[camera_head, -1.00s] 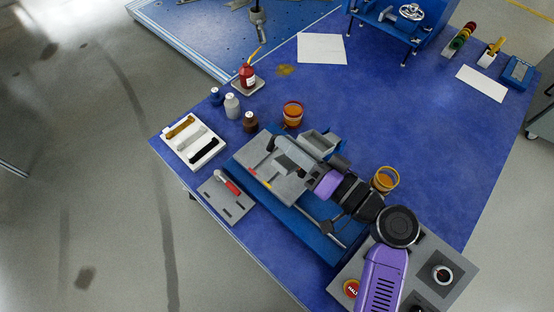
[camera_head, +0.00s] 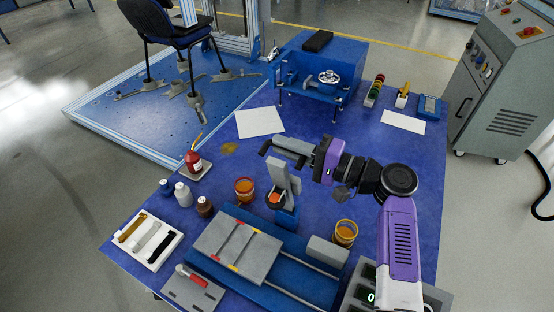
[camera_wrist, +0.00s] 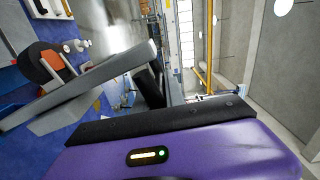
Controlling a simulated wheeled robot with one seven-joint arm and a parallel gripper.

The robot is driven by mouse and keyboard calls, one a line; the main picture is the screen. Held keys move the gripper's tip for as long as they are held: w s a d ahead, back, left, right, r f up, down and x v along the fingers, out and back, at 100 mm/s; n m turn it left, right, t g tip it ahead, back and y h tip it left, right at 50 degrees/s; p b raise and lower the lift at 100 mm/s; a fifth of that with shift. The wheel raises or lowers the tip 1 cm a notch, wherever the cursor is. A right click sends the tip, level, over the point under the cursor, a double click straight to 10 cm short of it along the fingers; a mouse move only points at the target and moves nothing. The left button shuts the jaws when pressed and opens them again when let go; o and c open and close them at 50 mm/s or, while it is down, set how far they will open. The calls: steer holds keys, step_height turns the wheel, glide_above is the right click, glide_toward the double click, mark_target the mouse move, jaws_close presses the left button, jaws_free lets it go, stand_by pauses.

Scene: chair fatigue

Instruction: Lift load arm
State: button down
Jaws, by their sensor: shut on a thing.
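The load arm appears to be the grey piece (camera_head: 285,175) standing steeply tilted above a small blue post in the head view, with an orange part at its lower end. My gripper (camera_head: 296,148) is at its top, reaching in from the right, and is shut on it. In the wrist view a long grey bar (camera_wrist: 85,85) with a round end crosses above my purple gripper body. The exact contact between fingers and arm is hard to see.
Below lies the blue fixture with a grey plate (camera_head: 237,247) and rails. Bottles (camera_head: 183,194) and a white tray (camera_head: 149,238) are left.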

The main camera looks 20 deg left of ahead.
steer(key=shift+w+r, duration=0.1)
steer(key=shift+w, duration=0.4)
steer(key=c, duration=1.4)
jaws_free()
steer(key=d, duration=0.7)
steer(key=shift+s+d, duration=0.35)
steer(key=shift+d, duration=0.05)
